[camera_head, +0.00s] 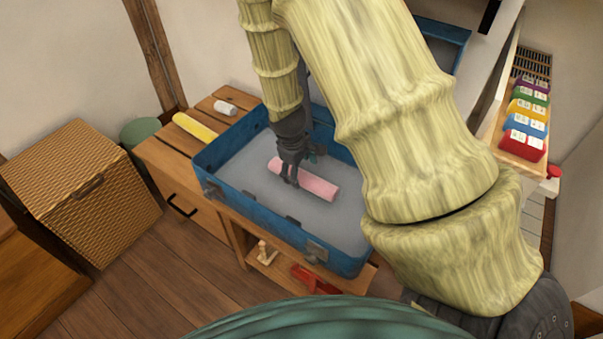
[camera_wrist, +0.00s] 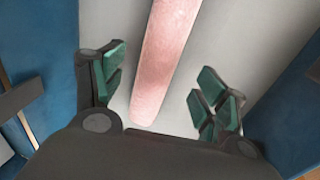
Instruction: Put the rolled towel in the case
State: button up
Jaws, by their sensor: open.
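The pink rolled towel (camera_head: 320,187) lies inside the open blue case (camera_head: 262,222), on its grey lining. My gripper (camera_head: 291,178) is down inside the case at the left part of the towel. In the wrist view, the towel (camera_wrist: 165,55) runs up the picture between the two spread green-padded fingers (camera_wrist: 162,82). A gap shows on each side, so the gripper is open and not holding it. My arm hides the case's right side and part of its lid.
A yellow roll (camera_head: 195,126) and a small white roll (camera_head: 225,108) lie on the wooden top left of the case. A wicker box (camera_head: 95,195) stands at left. Colored boxes (camera_head: 526,118) line a shelf at right. The case walls rise close around the gripper.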

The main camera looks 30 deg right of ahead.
jog(key=p+v, duration=0.1)
jog(key=v, duration=0.6)
